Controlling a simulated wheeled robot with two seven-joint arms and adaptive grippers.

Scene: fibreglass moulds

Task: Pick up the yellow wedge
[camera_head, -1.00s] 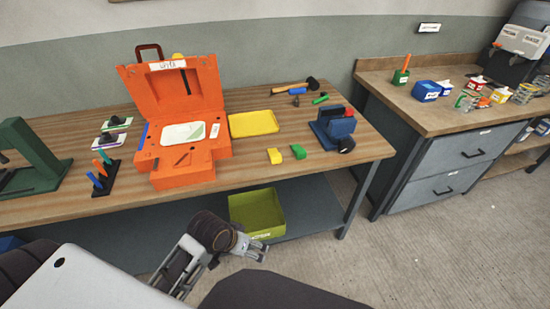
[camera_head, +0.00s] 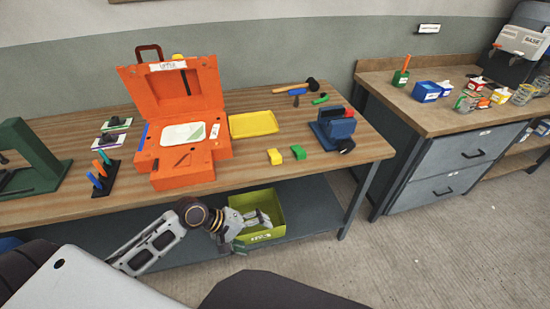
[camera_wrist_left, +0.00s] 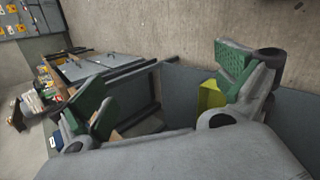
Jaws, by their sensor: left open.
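The yellow wedge (camera_head: 275,157) lies on the wooden table near its front edge, just left of a green wedge (camera_head: 299,152). My left gripper (camera_head: 262,217) is open and empty, below the table top and in front of the yellow-green bin, well under the wedge. In the left wrist view its two fingers with green pads (camera_wrist_left: 165,90) stand wide apart. The yellow wedge cannot be made out in the wrist view. My right gripper is not in view.
A yellow tray (camera_head: 253,124), an orange case (camera_head: 185,167) and a blue vise (camera_head: 333,128) stand around the wedges. The yellow-green bin (camera_head: 270,203) sits on the lower shelf. The table's front edge lies between my gripper and the wedge.

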